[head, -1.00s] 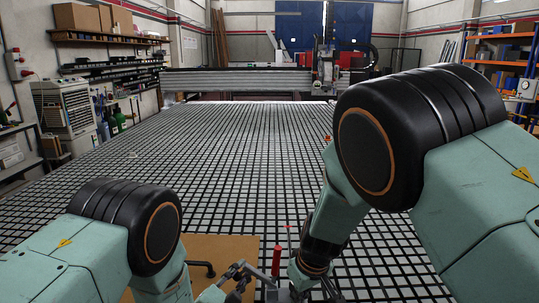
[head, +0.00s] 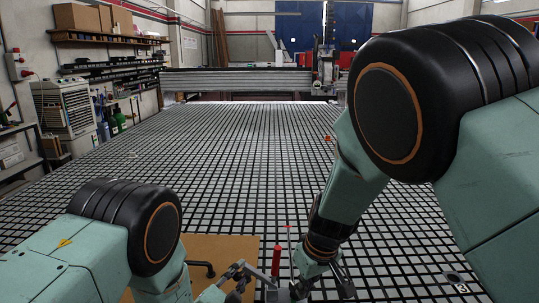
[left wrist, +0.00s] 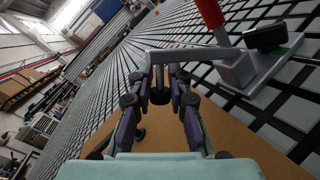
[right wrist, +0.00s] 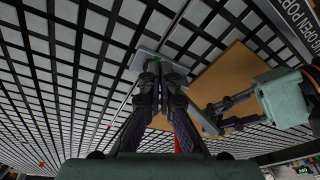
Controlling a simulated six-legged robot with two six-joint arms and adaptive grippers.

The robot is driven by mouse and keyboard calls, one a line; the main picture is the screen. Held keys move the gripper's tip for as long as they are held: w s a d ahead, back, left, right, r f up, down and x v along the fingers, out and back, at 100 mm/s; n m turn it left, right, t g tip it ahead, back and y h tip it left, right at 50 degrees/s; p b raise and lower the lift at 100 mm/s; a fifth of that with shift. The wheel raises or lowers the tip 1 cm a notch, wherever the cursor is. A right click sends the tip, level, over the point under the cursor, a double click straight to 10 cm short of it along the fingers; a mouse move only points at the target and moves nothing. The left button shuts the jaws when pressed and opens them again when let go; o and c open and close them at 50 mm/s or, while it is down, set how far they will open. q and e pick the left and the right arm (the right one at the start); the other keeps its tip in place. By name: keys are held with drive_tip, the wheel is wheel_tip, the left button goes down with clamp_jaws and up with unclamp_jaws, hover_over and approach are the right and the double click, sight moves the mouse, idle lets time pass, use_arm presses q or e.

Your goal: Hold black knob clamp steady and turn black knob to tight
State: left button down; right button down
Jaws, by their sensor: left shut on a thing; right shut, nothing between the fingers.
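The clamp shows in the left wrist view as a grey base (left wrist: 240,72) with a red post (left wrist: 212,16) and a long grey bar (left wrist: 196,55). A black knob (left wrist: 265,37) sits beside the post on a green part. My left gripper (left wrist: 160,76) is shut on the clamp's bar, around its outer end with a black tip. In the head view the red post (head: 276,260) stands just right of my left gripper (head: 242,272). My right gripper (right wrist: 154,72) is shut and empty, its tips over the clamp's grey-green base; the knob is hidden there.
The clamp is at the edge of a brown board (head: 222,248) on the black grid table (head: 240,150). A gantry (head: 240,80) crosses the far end.

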drive_tip(key=shift+w+a+r, duration=0.2)
drive_tip(key=shift+a+r, duration=0.05)
drive_tip(key=shift+r, duration=0.2)
drive_tip(key=shift+w+a+r, duration=0.2)
drive_tip(key=shift+r, duration=0.25)
drive_tip(key=w+d+r+n+y, duration=0.1)
drive_tip(key=w+d+n, duration=0.1)
drive_tip(key=n, duration=1)
drive_tip(key=w+d+n, duration=0.2)
drive_tip(key=n, duration=1)
drive_tip(key=shift+w+a+f, duration=0.1)
drive_tip(key=shift+f, duration=3.4)
drive_tip(key=shift+a, duration=0.6)
